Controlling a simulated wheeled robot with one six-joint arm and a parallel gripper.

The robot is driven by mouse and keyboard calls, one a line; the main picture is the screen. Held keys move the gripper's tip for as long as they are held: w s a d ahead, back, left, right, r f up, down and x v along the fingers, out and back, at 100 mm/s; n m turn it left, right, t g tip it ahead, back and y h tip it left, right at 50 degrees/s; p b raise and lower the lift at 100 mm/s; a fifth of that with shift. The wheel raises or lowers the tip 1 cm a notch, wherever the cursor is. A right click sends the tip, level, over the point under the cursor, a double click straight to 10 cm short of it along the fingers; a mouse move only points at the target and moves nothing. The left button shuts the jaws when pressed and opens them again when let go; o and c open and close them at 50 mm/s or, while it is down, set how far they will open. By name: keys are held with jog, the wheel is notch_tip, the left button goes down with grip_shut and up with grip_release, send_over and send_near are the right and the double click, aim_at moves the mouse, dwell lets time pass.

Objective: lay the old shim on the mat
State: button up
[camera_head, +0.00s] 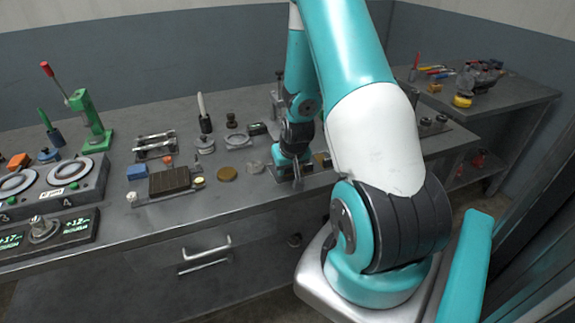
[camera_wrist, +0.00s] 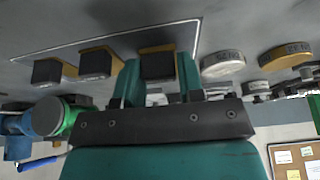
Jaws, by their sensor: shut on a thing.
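My gripper (camera_wrist: 159,62) is shut, its two teal fingers on either side of a dark block with an ochre side (camera_wrist: 158,68). The block shows between the fingertips in the wrist view; I cannot tell whether it is the old shim. In the head view my gripper (camera_head: 288,172) is low at the bench top, and what it holds is too small to make out. A grey area with a pale border line (camera_wrist: 110,35) lies behind the block in the wrist view; I cannot tell whether it is the mat.
Two similar dark blocks (camera_wrist: 47,72) (camera_wrist: 95,64) stand left of my fingers. Labelled round discs, one white (camera_wrist: 222,65) and one ochre (camera_wrist: 284,57), are to the right. A brass disc (camera_head: 227,174) and a brown ribbed block (camera_head: 169,180) lie left of my gripper on the bench.

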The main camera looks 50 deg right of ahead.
jog(key=shift+f, duration=0.5)
jog(key=o, duration=1.1)
jog(key=shift+c, duration=0.2)
jog(key=shift+r, duration=0.1)
